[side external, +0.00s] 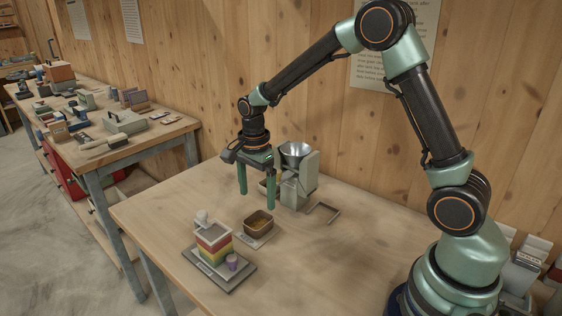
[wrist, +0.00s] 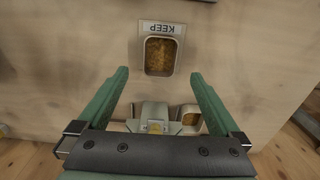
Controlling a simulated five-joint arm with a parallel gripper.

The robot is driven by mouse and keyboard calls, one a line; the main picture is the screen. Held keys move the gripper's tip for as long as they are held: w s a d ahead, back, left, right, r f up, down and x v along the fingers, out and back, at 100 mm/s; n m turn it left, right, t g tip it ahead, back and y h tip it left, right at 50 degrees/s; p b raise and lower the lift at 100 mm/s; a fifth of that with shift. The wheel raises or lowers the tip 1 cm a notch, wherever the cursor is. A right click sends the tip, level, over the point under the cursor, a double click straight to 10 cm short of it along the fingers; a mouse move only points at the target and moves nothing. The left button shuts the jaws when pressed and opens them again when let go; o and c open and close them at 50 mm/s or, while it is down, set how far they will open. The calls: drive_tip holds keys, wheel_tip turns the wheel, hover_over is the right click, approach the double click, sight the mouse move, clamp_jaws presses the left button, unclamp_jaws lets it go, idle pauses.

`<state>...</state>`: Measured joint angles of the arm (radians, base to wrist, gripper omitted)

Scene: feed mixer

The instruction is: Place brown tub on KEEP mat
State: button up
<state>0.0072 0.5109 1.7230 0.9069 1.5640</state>
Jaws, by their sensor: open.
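The brown tub (side external: 258,226), filled with brown grainy feed, sits upright on the pale KEEP mat (side external: 250,241) in the side view. In the wrist view the tub (wrist: 146,56) stands on the mat (wrist: 162,28) near the top, with the KEEP lettering upside down beside it. My gripper (side external: 257,200) is open and empty, fingers pointing down, raised above the table behind the tub. In the wrist view the gripper (wrist: 159,75) has its fingers wide apart, with the tub beyond the tips and nothing between them.
A grey mixer with a metal funnel (side external: 295,150) stands close behind my gripper. A small open tray (side external: 322,213) lies right of it.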

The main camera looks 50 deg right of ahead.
drive_tip(key=s+r+n+t, duration=0.1)
drive_tip(key=s+r+n, duration=0.25)
drive_tip(key=r, duration=0.25)
drive_tip(key=s+r+n+t, duration=0.2)
drive_tip(key=s+r+n, duration=0.15)
drive_tip(key=r, duration=0.35)
drive_tip(key=s+r+n+t, duration=0.2)
drive_tip(key=s+n, duration=0.6)
drive_tip(key=n, duration=0.3)
drive_tip(key=shift+s+a+r+t, duration=0.15)
drive_tip(key=shift+s+t, duration=0.1)
drive_tip(key=shift+t, duration=0.05)
